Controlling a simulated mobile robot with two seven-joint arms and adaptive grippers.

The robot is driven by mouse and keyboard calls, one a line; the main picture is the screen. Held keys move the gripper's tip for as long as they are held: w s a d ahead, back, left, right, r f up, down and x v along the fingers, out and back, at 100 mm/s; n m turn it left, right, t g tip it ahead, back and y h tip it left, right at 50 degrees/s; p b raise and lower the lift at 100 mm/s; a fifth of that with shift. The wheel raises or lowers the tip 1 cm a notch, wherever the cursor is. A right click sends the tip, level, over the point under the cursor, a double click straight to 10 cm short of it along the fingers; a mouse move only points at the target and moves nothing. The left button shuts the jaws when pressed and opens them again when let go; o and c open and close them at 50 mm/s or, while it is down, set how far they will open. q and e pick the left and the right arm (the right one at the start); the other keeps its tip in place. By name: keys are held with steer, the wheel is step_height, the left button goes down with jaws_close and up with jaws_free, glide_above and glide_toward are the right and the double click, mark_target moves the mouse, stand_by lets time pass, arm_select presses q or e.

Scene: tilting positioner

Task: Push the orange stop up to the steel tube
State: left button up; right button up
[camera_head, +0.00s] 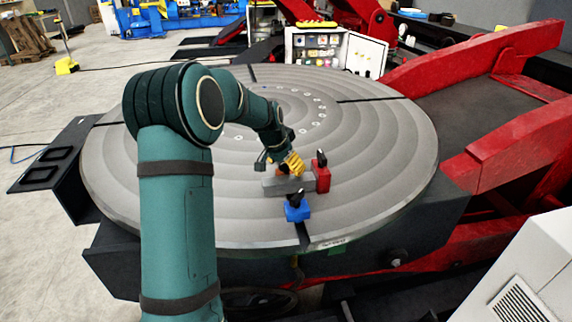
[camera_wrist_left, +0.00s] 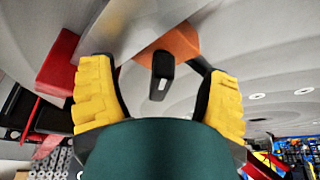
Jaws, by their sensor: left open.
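The steel tube (camera_head: 279,187) is a short grey bar lying flat on the round turntable (camera_head: 190,205). The orange stop (camera_head: 283,169) is on its far side, mostly hidden by my gripper in the head view. In the left wrist view the orange stop (camera_wrist_left: 180,42) shows with a black handle (camera_wrist_left: 161,75) between my fingers. I cannot tell whether the stop touches the tube. My left gripper (camera_wrist_left: 160,72) has its yellow fingers spread open on either side of the handle; it also shows low over the turntable in the head view (camera_head: 293,163). My right gripper is out of view.
A red stop (camera_head: 322,178) with a black handle stands at the tube's right end. A blue stop (camera_head: 297,211) with a black handle stands on its near side. Dark slots cut the turntable. Red positioner arms (camera_head: 480,60) rise at the right. The turntable's left part is clear.

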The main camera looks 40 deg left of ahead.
arm_select(q)
steer(key=shift+r, duration=0.1)
steer(key=shift+w+r+p+v, duration=0.1)
steer(key=shift+w+p+v, duration=0.15)
steer(key=shift+p+v, duration=0.75)
steer(key=shift+w+r+p+v, duration=0.1)
steer(key=shift+w+p+v, duration=0.3)
steer(key=shift+v, duration=0.85)
steer(key=shift+w+r+p+v, duration=0.1)
steer(key=shift+r+p+v, duration=0.05)
steer(key=shift+p+v, duration=0.9)
